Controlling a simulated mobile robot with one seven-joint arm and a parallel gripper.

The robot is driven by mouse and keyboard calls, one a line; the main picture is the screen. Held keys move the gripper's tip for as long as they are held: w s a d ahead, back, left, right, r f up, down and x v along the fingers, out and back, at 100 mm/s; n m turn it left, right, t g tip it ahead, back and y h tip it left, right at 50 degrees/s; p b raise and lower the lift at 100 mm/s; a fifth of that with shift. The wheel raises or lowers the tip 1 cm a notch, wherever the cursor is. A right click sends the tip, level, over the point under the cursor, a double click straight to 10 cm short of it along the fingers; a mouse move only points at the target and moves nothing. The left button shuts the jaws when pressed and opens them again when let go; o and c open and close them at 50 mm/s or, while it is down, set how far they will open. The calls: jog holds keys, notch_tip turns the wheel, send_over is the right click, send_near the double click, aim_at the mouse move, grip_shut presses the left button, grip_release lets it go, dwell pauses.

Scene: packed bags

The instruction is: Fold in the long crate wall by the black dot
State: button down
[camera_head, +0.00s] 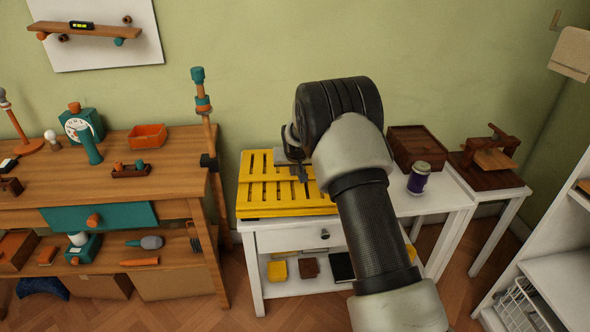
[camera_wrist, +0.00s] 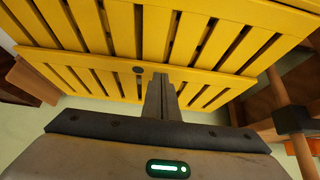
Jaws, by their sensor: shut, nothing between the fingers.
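The yellow slatted crate (camera_head: 262,211) sits on the white table, low and nearly flat in the head view. The wrist view shows two slatted yellow panels, one large panel (camera_wrist: 205,15) above and another (camera_wrist: 85,74) below it, meeting along a rail. The black dot (camera_wrist: 138,70) is on the top rail of the lower panel. My gripper (camera_wrist: 161,80) is shut and empty, its tips just right of the dot and close to the panel; I cannot tell if they touch. In the head view my gripper (camera_head: 302,176) is over the slats, and my arm hides the crate's right part.
A purple jar (camera_head: 418,178) and a dark brown box (camera_head: 413,147) stand right of the crate. A wooden workbench (camera_head: 165,180) is at left, with a tall orange and teal post (camera_head: 207,130) beside the crate. The wall is close behind.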

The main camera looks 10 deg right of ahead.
jog(key=shift+s+f+b, duration=0.2)
jog(key=shift+f+b, duration=0.1)
jog(key=shift+f, duration=0.7)
jog(key=shift+r, duration=0.1)
